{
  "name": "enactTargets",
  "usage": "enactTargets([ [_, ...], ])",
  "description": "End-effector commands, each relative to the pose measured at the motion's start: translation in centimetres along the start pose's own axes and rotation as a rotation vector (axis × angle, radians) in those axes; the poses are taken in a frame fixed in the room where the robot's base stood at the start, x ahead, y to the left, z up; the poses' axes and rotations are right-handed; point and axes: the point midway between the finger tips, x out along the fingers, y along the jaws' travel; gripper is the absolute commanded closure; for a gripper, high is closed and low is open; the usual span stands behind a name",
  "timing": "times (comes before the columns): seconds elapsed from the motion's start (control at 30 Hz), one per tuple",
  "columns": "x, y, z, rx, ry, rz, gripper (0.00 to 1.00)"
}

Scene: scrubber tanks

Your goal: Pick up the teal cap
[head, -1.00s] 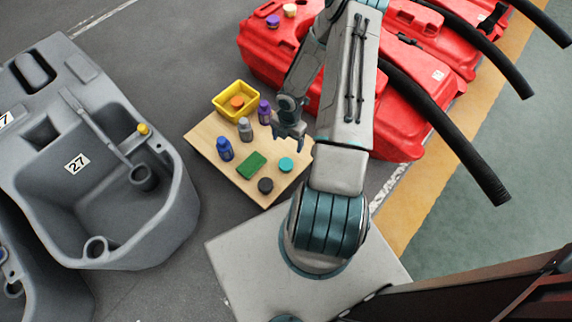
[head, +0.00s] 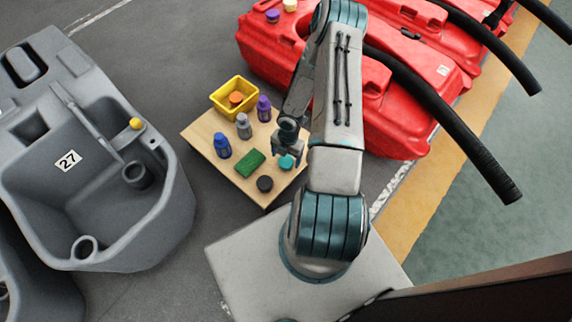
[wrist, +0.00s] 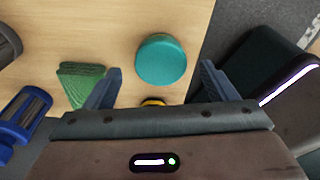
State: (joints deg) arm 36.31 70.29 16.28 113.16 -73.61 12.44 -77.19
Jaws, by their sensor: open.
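The teal cap (head: 286,162) lies on the small wooden table (head: 213,128), near its right corner. In the wrist view the teal cap (wrist: 161,60) is a round disc on the wood, just beyond and roughly midway between my fingertips. My gripper (head: 287,150) hangs above the table right by the cap and partly covers it in the head view. In the wrist view my gripper (wrist: 160,84) has its two blue-grey fingers wide apart with nothing held between them.
A green sponge (head: 250,164) and a dark cap (head: 265,184) lie near the teal cap. A yellow bin (head: 234,96) holds an orange cap (head: 236,99). Red tanks (head: 400,125) lie to the right.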

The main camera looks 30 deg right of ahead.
Motion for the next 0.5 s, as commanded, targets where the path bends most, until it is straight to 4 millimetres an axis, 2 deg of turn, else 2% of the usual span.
enactTargets([
  [0.03,1.2,-0.1,0.2,0.000,0.001,0.000,0.21],
  [0.2,3.2,-0.1,0.2,-0.002,-0.001,-0.001,0.21],
  [0.47,3.2,-0.1,0.2,0.000,-0.001,0.000,0.21],
  [0.5,3.2,-0.1,0.2,0.000,-0.001,0.000,0.32],
])
